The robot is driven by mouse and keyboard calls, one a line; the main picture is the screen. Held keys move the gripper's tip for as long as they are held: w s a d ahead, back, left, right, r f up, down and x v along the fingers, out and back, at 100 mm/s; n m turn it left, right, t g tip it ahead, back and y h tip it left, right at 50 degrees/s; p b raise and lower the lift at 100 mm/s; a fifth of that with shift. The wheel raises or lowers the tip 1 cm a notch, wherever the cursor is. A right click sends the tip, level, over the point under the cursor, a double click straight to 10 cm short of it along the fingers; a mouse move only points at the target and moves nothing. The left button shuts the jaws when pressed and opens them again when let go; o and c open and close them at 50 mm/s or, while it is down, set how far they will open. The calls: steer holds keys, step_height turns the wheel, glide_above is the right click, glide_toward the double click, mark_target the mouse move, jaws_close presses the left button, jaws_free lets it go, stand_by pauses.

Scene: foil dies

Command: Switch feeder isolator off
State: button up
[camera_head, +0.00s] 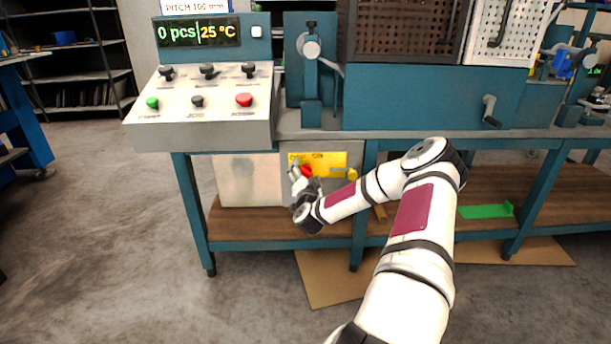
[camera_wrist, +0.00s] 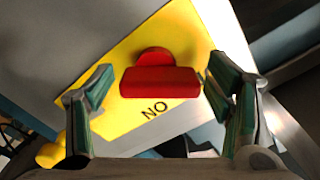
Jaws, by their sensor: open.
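The feeder isolator is a red handle (camera_wrist: 160,82) on a yellow plate (camera_wrist: 190,40). In the wrist view its bar lies roughly level across the picture, beside black letters that look like "NO", possibly "ON" upside down. My gripper is open, with one finger on each side of the handle in the wrist view. A gap shows between each finger and the handle; contact is not visible.
A yellow knob (camera_head: 351,174) sits at the plate's right end. A teal bench leg (camera_head: 364,205) stands right of the cabinet (camera_head: 236,180). The bench edge (camera_head: 300,139) overhangs above, and a wooden shelf (camera_head: 265,221) lies below. Open floor (camera_head: 110,230) is at left.

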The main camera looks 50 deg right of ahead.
steer(key=shift+c, duration=0.3)
steer(key=c, duration=1.1)
steer(key=shift+r+n, duration=0.1)
steer(key=shift+n, duration=0.2)
steer(key=shift+w+a+n+p, duration=0.1)
steer(key=shift+n+p, duration=0.35)
steer(key=shift+n, duration=0.45)
steer(key=shift+f+n+b, duration=0.2)
steer(key=shift+n+b, duration=0.3)
steer(key=shift+n, duration=1.9)
